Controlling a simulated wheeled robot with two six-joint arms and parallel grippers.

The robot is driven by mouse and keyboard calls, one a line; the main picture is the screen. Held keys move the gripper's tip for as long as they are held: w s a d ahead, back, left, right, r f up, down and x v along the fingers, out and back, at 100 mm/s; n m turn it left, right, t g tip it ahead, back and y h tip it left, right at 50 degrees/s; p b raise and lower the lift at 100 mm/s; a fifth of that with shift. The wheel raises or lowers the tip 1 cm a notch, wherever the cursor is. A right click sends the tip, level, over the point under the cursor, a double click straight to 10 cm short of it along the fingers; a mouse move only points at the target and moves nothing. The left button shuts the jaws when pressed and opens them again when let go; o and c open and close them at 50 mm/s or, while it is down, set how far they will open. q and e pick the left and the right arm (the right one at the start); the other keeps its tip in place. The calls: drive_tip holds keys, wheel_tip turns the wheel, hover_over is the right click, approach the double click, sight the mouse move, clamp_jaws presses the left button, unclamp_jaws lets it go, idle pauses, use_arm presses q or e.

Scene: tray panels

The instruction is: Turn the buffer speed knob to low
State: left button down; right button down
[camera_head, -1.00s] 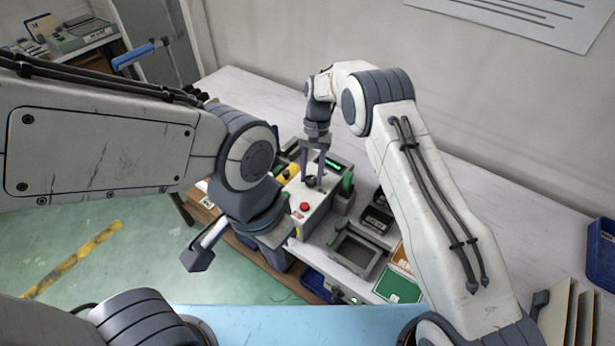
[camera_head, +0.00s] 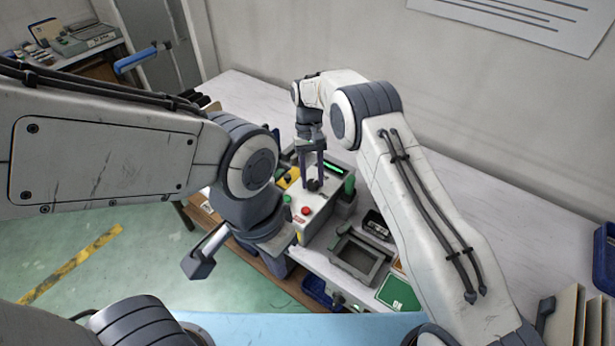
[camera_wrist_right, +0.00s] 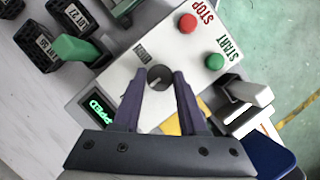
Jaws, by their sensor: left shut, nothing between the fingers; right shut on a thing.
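The dark round speed knob (camera_wrist_right: 160,77) sits on the white top of a control box (camera_wrist_right: 130,70). In the head view the knob (camera_head: 313,185) is partly covered by my right gripper (camera_head: 312,183). In the right wrist view my right gripper's fingers (camera_wrist_right: 159,80) stand on both sides of the knob, shut on it.
A red STOP button (camera_wrist_right: 188,23) and a green START button (camera_wrist_right: 214,61) are close to the knob on the same panel. A green-handled part (camera_wrist_right: 77,48) stands beside the box. A grey open frame (camera_head: 357,256) and a green card (camera_head: 398,293) lie nearer on the table.

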drive_tip(key=shift+w, duration=0.2)
drive_tip(key=shift+c, duration=2.2)
unclamp_jaws()
drive_tip(key=shift+s, duration=0.1)
use_arm(q)
drive_tip(key=shift+r, duration=0.1)
use_arm(e)
drive_tip(key=shift+r, duration=0.1)
